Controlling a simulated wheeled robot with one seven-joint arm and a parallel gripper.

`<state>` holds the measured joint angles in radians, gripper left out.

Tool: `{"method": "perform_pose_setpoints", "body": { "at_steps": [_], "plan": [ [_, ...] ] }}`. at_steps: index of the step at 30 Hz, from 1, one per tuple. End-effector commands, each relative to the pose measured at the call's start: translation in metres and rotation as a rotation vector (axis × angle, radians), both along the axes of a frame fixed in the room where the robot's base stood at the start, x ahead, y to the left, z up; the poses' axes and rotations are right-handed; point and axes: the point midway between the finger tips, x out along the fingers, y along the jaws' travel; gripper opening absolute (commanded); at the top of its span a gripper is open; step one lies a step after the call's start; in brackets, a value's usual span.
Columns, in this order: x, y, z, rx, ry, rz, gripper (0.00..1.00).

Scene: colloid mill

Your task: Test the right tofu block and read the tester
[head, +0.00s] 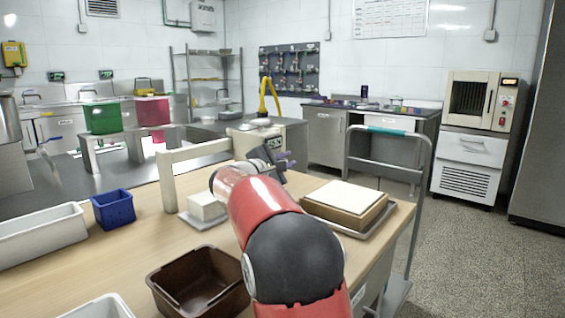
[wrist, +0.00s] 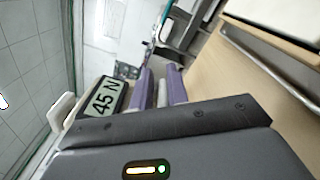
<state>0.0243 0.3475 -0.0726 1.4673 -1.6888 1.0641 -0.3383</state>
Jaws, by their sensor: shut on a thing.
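The tester is a pale box (head: 243,141) with a lit display, standing behind my gripper in the head view. In the wrist view its display (wrist: 105,97) reads 45 N, turned on its side. My gripper (head: 286,160) has purple fingers, which show in the wrist view (wrist: 162,88) just right of the display. They are shut on a small pale part; what it belongs to is unclear. A white tofu block (head: 206,205) sits on a small pale plate by a cream frame (head: 168,182), left of my arm. My arm hides the bench to its right, and I cannot make out another small block.
A wide pale slab on a brown block (head: 345,205) rests on a metal tray at the bench's right end. A brown bin (head: 199,280), a blue bin (head: 112,208) and a long white bin (head: 35,235) stand to the left. A trolley handle (head: 390,131) rises beyond the bench.

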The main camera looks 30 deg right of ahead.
Motion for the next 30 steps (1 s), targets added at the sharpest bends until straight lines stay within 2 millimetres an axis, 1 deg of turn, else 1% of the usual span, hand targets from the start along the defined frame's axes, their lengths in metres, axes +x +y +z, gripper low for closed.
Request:
{"method": "perform_pose_setpoints", "body": {
  "at_steps": [1,3,4,17,20,27,30],
  "plan": [
    [0.000,-0.002,-0.012,0.008,0.020,-0.006,0.20],
    [0.000,-0.002,-0.012,0.007,0.019,-0.006,0.29],
    [0.001,-0.001,-0.011,0.007,0.019,-0.004,0.32],
    [0.000,0.003,-0.007,0.004,0.012,0.002,0.32],
    [-0.003,0.011,-0.007,0.005,0.010,0.003,0.32],
    [-0.021,0.048,-0.007,0.004,0.011,0.003,0.32],
    [-0.027,0.060,-0.007,0.004,0.012,0.001,0.32]
  ]
}}
